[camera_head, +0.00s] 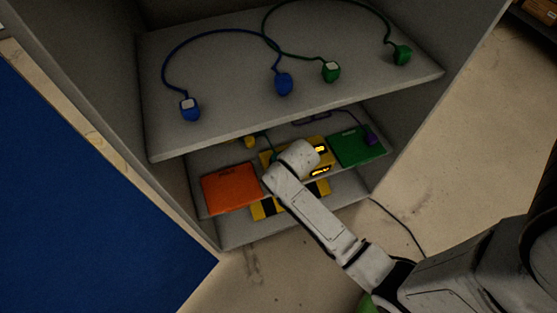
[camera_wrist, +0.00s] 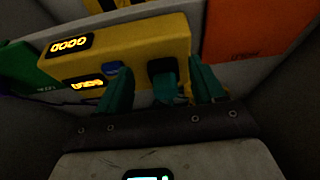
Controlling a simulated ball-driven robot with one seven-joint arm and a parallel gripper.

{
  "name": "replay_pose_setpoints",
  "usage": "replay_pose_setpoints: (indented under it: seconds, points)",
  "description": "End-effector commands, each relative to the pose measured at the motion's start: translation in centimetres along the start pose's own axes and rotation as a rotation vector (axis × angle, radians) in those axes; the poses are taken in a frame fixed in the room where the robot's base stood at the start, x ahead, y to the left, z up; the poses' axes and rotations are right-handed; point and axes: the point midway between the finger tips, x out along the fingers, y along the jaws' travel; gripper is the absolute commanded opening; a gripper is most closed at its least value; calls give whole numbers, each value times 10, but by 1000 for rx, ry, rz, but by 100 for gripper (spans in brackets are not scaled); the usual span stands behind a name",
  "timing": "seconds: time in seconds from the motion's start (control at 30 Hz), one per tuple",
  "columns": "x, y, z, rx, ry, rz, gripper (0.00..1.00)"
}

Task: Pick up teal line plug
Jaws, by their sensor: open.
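The teal line plug (camera_wrist: 166,88) shows in the wrist view in front of a black socket (camera_wrist: 161,66) on the yellow box (camera_wrist: 135,42). I cannot tell how far it sits in the socket. My gripper (camera_wrist: 163,80) is open, with one dark teal finger on each side of the plug and visible gaps between. In the head view the yellow box (camera_head: 268,162) is on the lower shelf, partly covered by my arm. A short teal cable piece (camera_head: 272,147) shows behind my wrist. The plug and my fingers are hidden there.
An orange box (camera_head: 231,188) and a green box (camera_head: 352,149) flank the yellow box, with a yellow plug (camera_head: 250,141) and a purple plug (camera_head: 371,139) nearby. The upper shelf (camera_head: 220,120) overhangs closely, bearing blue and green cables. A black cable (camera_head: 400,220) lies on the floor.

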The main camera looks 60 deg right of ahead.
Motion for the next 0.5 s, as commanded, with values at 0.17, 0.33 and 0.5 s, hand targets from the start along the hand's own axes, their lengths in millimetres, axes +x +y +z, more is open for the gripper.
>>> replay_pose_setpoints:
  seconds: [0.17,0.33,0.5]
  points:
    - [4,0,-10,0,0,1,68]
    - [12,0,-31,2,1,1,68]
    - [22,0,-53,1,-1,0,68]
